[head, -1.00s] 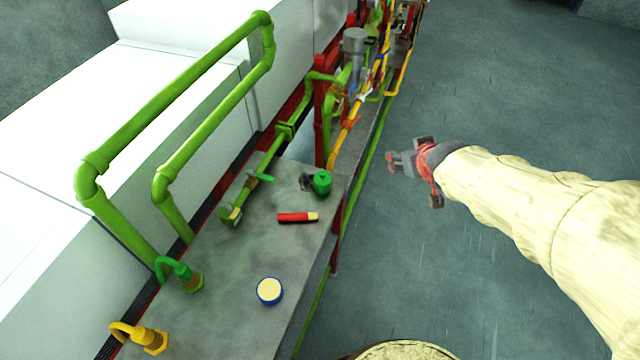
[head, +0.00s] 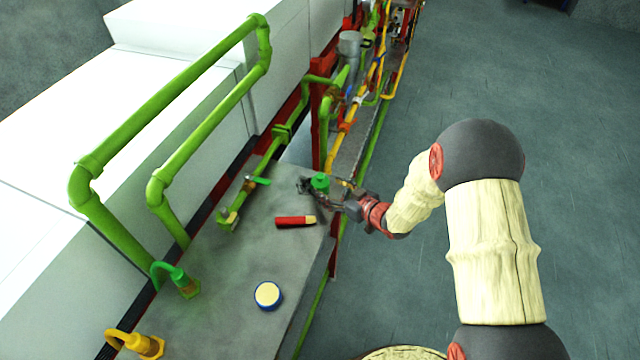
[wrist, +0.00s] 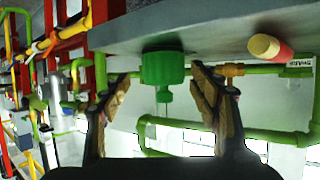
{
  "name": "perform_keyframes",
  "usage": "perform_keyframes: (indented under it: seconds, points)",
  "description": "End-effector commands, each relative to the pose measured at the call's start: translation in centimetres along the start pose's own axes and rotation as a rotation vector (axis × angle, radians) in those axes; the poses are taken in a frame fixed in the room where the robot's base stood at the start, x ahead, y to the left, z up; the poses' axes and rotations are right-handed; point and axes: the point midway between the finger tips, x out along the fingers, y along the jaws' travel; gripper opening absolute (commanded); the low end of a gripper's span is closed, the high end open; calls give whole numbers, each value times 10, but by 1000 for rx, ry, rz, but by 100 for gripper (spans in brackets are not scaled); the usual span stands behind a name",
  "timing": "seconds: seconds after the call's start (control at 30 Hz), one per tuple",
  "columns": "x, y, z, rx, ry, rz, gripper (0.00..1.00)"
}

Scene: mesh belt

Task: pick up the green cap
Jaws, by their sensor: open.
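The green cap (head: 320,182) is a small cylinder with a narrower knob, at the far right corner of the grey table (head: 220,275). In the wrist view the green cap (wrist: 162,68) shows between my two fingers, near the table edge. My gripper (head: 340,196) is at the table's right edge, just right of the cap. The wrist view shows my gripper (wrist: 160,78) open, one finger on each side of the cap, with visible gaps. Part of the cap is hidden by the gripper in the head view.
A red cylinder with a tan end (head: 294,222) lies close to the cap. A round blue-rimmed tin (head: 267,295) sits nearer. Green pipes (head: 205,130) rise along the table's left side, and yellow pipes (head: 350,125) run beyond it. Open floor (head: 540,100) is on the right.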

Motion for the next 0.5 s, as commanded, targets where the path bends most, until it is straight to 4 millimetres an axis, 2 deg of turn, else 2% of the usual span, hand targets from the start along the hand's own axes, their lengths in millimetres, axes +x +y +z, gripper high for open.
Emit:
perform_keyframes:
  seconds: [0.17, 0.33, 0.5]
  points:
    - [17, -4, 0, 0, 0, -1, 61]
    - [42, -6, -1, 0, 0, 0, 61]
    - [51, -5, -2, 1, -1, 2, 61]
